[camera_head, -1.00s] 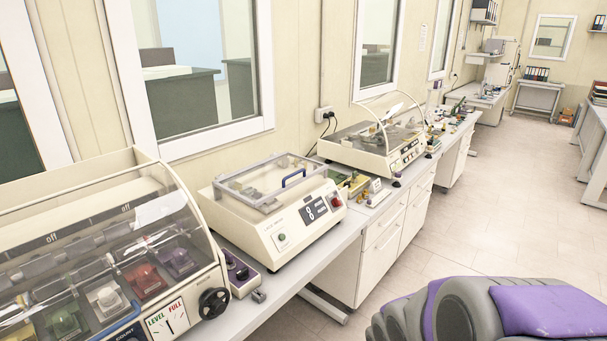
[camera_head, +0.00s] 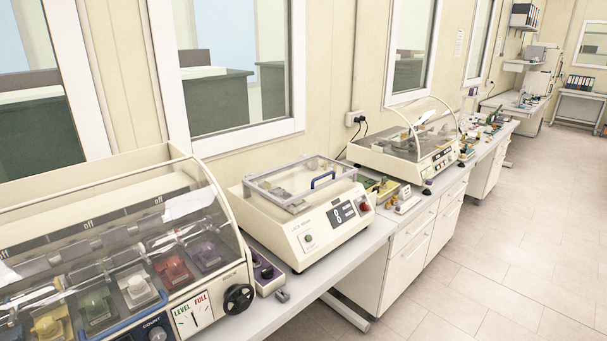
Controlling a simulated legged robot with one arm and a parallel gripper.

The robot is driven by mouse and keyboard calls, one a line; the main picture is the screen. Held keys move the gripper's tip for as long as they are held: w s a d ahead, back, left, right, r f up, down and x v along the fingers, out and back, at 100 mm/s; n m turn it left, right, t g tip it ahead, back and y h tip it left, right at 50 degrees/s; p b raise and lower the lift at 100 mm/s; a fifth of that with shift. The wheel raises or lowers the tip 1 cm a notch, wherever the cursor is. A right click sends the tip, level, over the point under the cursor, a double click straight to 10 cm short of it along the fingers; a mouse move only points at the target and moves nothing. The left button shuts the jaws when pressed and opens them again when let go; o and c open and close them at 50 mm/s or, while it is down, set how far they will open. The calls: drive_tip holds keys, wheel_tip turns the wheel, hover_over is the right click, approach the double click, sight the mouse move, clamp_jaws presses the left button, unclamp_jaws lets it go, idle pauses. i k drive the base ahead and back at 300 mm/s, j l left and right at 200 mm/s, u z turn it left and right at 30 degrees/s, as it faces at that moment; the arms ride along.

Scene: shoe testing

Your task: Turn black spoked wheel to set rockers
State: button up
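The black spoked wheel (camera_head: 238,299) sits on the right end of the cream machine (camera_head: 95,163) at the lower left, low on its side near the bench. Next to it is a white dial plate (camera_head: 193,315) marked LEVEL and FULL with a thin pointer. Under the machine's clear curved cover stand several coloured rocker-like blocks, among them a red one (camera_head: 173,270), a purple one (camera_head: 206,255), a white one (camera_head: 137,287) and a green one (camera_head: 97,307). My gripper is not in view.
A cream machine with a clear lid and blue handle (camera_head: 322,180) stands to the right on the grey bench (camera_head: 331,262). A small purple-topped box (camera_head: 266,274) sits close beside the wheel. Another clear-covered machine (camera_head: 405,152) stands farther back. The tiled floor (camera_head: 500,240) at right is open.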

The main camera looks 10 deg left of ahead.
sight(240, 301)
drive_tip(key=u, duration=1.4)
